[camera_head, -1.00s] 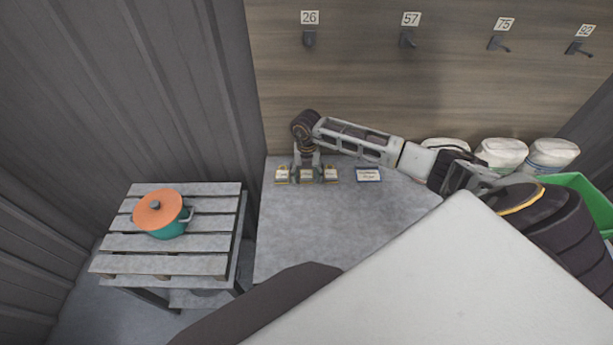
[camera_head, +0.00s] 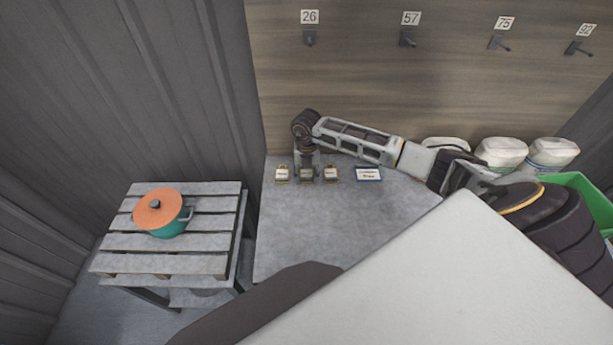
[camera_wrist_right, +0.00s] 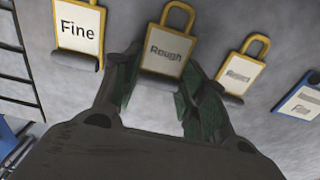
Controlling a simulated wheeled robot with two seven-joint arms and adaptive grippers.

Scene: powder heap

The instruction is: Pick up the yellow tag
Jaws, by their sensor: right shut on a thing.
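Three yellow-edged tags with loop handles stand in a row at the back of the grey table. In the right wrist view they read "Fine" (camera_wrist_right: 78,30), "Rough" (camera_wrist_right: 166,52) and what looks like "Reject" (camera_wrist_right: 238,76). My right gripper (camera_head: 306,178) points down at the middle tag in the head view. In the wrist view its dark fingers (camera_wrist_right: 155,90) are on both sides of the "Rough" tag and shut on it. The lower part of that tag is hidden by the gripper. My left gripper is not in view.
A blue-edged card (camera_head: 368,174) stands right of the tags. White sacks (camera_head: 502,152) and a green crate (camera_head: 585,190) are at the right. A teal pot with an orange lid (camera_head: 160,212) sits on a slatted stand (camera_head: 205,262) at left. The table (camera_head: 320,225) is clear in front.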

